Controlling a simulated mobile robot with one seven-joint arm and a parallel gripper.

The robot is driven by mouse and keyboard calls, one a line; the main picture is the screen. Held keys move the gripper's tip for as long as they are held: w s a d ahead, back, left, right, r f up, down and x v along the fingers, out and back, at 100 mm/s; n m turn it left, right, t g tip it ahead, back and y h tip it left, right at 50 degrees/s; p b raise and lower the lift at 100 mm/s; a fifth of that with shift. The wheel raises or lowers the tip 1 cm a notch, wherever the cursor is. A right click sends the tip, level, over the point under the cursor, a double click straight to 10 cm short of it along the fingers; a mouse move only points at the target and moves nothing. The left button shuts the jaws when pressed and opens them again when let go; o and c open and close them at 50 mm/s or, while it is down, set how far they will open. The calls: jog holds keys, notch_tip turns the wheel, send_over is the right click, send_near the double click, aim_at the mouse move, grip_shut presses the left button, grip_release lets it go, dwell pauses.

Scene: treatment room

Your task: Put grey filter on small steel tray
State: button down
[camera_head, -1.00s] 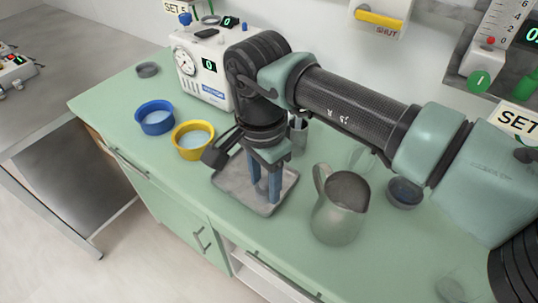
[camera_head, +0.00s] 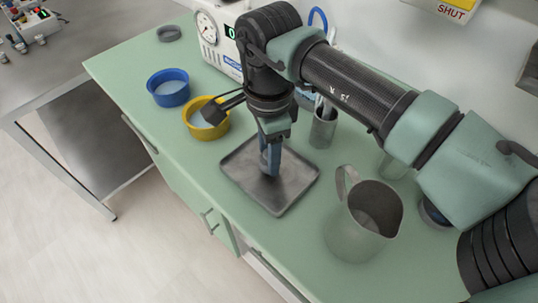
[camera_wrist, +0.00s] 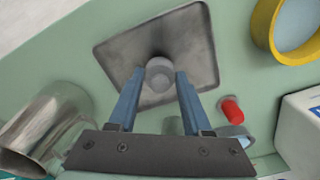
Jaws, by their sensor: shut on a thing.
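My gripper (camera_head: 270,172) points down over the small steel tray (camera_head: 297,184), a square grey metal tray on the green counter. In the wrist view, my gripper (camera_wrist: 158,75) is shut on a small round grey piece, the grey filter (camera_wrist: 158,78), held between the blue fingertips. The tray (camera_wrist: 195,50) shows behind and around it. The filter is mostly hidden by the fingers in the head view. I cannot tell whether it touches the tray surface or hangs just above it.
A metal pitcher (camera_head: 362,228) stands right of the tray, and a steel cup (camera_head: 323,128) behind it. A yellow bowl (camera_head: 207,130) and a blue bowl (camera_head: 168,95) stand to the left. A small red object (camera_wrist: 231,109) lies near the tray. The counter's front edge is close.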

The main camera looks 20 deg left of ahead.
jog(key=shift+f, duration=0.85)
jog(key=shift+f, duration=0.1)
jog(key=shift+c, duration=1.7)
grip_release()
notch_tip(320, 180, up, 12)
